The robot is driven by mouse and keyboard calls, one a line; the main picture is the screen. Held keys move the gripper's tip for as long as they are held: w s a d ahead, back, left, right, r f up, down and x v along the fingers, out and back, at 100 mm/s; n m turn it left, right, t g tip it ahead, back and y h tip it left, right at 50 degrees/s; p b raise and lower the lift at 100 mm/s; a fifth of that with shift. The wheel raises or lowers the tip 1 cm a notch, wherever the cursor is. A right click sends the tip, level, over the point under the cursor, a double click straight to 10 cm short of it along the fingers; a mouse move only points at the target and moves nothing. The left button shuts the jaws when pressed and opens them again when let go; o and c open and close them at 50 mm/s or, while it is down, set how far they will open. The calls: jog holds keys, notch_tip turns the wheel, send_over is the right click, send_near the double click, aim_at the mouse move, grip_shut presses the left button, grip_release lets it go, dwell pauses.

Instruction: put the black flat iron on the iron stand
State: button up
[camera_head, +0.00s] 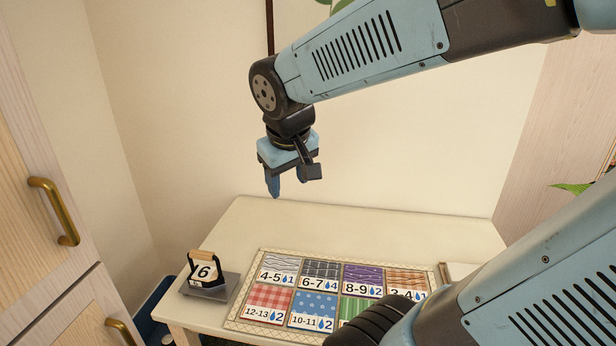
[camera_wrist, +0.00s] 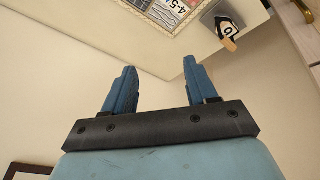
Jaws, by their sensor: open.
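A small black iron-like object (camera_head: 207,271) with a pale wooden handle and a white face marked with a number, seemingly 16, is at the left edge of the table. It rests on or against a grey flat plate (camera_head: 220,291), which may be the iron stand; I cannot tell its exact contact. The black object also shows at the top right of the wrist view (camera_wrist: 229,27). My gripper (camera_head: 287,184) hangs above the table's back edge, to the right of and higher than the black object. Its blue fingers (camera_wrist: 159,66) are apart with nothing between them.
The cream table (camera_head: 285,222) has clear space at the back. A patterned chart (camera_head: 240,310) with several numbered patches covers its middle. Wooden cabinets with brass handles (camera_head: 55,212) stand close on the left.

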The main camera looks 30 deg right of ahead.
jog(key=s+r+m+t+y, duration=0.1)
jog(key=s+r, duration=0.2)
jog(key=s, duration=0.3)
jog(key=shift+s+d+m, duration=0.15)
jog(key=shift+d+m, duration=0.15)
jog(key=shift+d, duration=0.15)
